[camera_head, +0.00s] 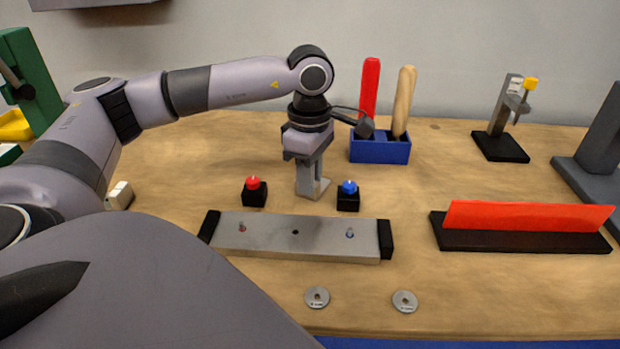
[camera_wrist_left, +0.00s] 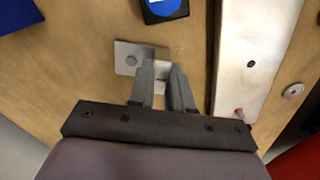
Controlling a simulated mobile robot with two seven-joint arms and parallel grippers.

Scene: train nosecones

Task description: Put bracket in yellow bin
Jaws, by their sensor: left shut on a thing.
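The bracket (camera_head: 320,187) is a small grey metal angle piece with a hole in its flat flange. It stands on the wooden table between the red and blue buttons, and it shows in the left wrist view (camera_wrist_left: 128,60). My left gripper (camera_head: 309,180) points straight down over it. In the left wrist view the fingers (camera_wrist_left: 163,72) are shut on the bracket's upright part, which they partly hide. The yellow bin (camera_head: 14,126) is cut off at the far left edge of the head view. My right gripper is not in view.
A red button (camera_head: 254,192) and a blue button (camera_head: 348,196) flank the bracket. A metal plate with black ends (camera_head: 295,243) lies in front. A blue tool holder (camera_head: 380,149) stands behind right. A green frame (camera_head: 28,80) stands near the yellow bin.

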